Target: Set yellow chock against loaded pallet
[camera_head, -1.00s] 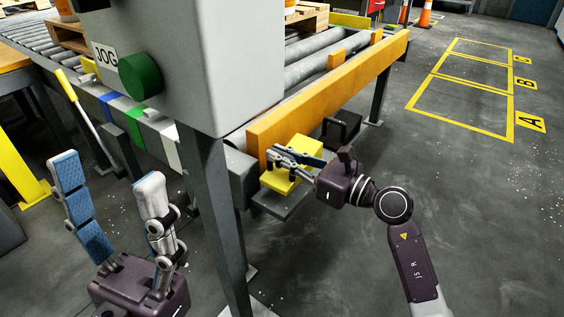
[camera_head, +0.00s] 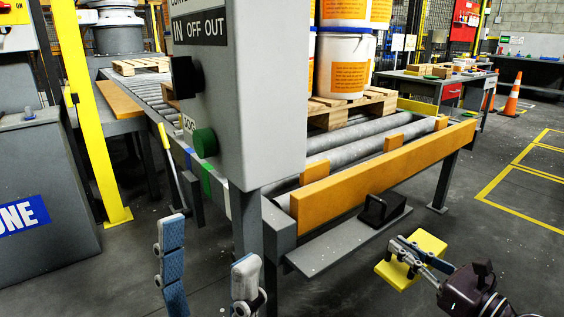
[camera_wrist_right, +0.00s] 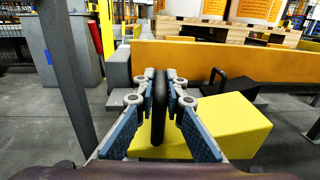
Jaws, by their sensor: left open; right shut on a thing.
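The yellow chock (camera_head: 428,247) is held by my right gripper (camera_head: 408,256), in front and to the right of the grey shelf. In the right wrist view the fingers (camera_wrist_right: 160,90) are closed on a black upright handle (camera_wrist_right: 159,118) at the yellow block (camera_wrist_right: 228,124). The loaded pallet (camera_head: 374,104) stands on the conveyor rollers and carries white pails (camera_head: 344,68) with orange labels. The chock is well apart from it, with the orange end board (camera_head: 385,172) between them. My left gripper (camera_head: 208,250) is open and empty at the bottom.
A grey shelf (camera_head: 322,252) under the board carries a black block (camera_head: 380,208). Orange stops (camera_head: 397,142) stand between the rollers.

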